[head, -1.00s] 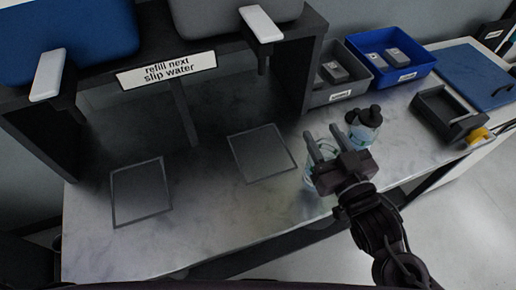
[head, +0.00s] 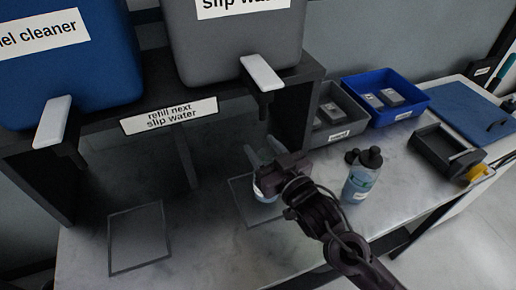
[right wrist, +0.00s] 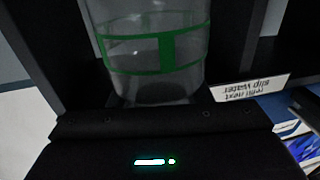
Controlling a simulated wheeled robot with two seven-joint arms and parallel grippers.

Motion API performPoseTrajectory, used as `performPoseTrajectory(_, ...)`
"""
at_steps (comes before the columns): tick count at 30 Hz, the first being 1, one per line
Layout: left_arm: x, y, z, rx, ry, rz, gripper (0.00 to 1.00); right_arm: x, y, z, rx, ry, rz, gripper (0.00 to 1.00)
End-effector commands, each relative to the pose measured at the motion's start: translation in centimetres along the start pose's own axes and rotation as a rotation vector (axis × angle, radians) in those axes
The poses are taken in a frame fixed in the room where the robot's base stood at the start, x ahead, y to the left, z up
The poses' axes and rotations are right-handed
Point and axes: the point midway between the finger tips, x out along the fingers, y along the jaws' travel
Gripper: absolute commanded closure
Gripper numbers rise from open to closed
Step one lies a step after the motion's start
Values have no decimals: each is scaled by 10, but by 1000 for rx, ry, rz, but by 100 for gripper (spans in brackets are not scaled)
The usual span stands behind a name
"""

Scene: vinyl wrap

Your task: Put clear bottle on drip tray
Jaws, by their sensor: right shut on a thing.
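My right gripper (head: 268,158) is shut on the clear bottle (head: 266,194), which is mostly hidden behind the gripper in the head view. In the right wrist view the clear bottle (right wrist: 150,45) stands between the fingers and shows a green-lined band. The bottle is over the right drip tray (head: 244,216), a thin dark-framed square below the grey tank's tap. I cannot tell whether its base touches the tray. A second drip tray (head: 138,238) lies to the left, empty. My left gripper is not in view.
A dark rack holds a blue tank (head: 60,85) and a grey tank (head: 235,50) with white-levered taps (head: 262,74). A sign (head: 168,115) hangs between them. Another bottle (head: 361,180) with a black cap stands right of my arm. Grey and blue bins (head: 390,112) stand behind it.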

Motion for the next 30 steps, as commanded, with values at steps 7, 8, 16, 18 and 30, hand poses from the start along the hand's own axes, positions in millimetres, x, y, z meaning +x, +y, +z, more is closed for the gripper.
performPoseTrajectory(7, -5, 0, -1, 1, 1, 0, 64, 28, 0, 1, 1, 0, 0, 99)
performPoseTrajectory(8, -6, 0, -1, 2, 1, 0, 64, 28, 0, 4, 1, -2, 0, 99)
performPoseTrajectory(16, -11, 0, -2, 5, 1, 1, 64, 27, 0, 35, 0, 0, 1, 99)
performPoseTrajectory(18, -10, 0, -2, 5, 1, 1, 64, 27, 0, 35, 0, 2, 0, 99)
performPoseTrajectory(30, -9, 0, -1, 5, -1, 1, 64, 27, 0, 39, 0, 0, 1, 43)
